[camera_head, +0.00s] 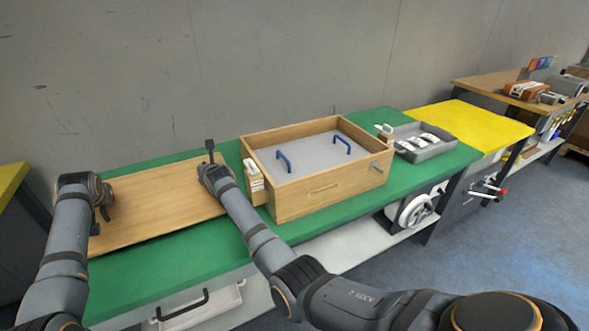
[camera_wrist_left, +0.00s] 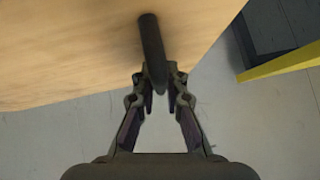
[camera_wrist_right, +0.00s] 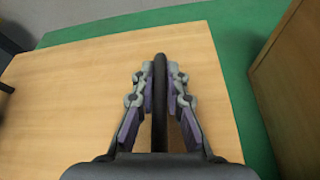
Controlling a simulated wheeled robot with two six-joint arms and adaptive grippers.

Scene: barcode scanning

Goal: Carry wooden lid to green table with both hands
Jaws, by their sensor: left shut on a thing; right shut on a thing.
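The wooden lid (camera_head: 160,203) is a flat light-wood board with dark handles at its ends. It is over the left part of the green table (camera_head: 190,259), left of the wooden box; whether it touches the table I cannot tell. My left gripper (camera_head: 104,201) is at its left end, and in the left wrist view (camera_wrist_left: 160,88) it is shut on a dark handle. My right gripper (camera_head: 211,163) is at its right end, and in the right wrist view (camera_wrist_right: 160,82) it is shut on the other dark handle. The lid's surface (camera_wrist_right: 75,110) fills much of that view.
An open wooden box (camera_head: 325,186) with blue handles inside stands right of the lid. A grey tray (camera_head: 425,153) with white items is further right, before a yellow tabletop (camera_head: 470,122). A yellow edge (camera_wrist_left: 285,62) shows beyond the lid's left end. A wall stands behind.

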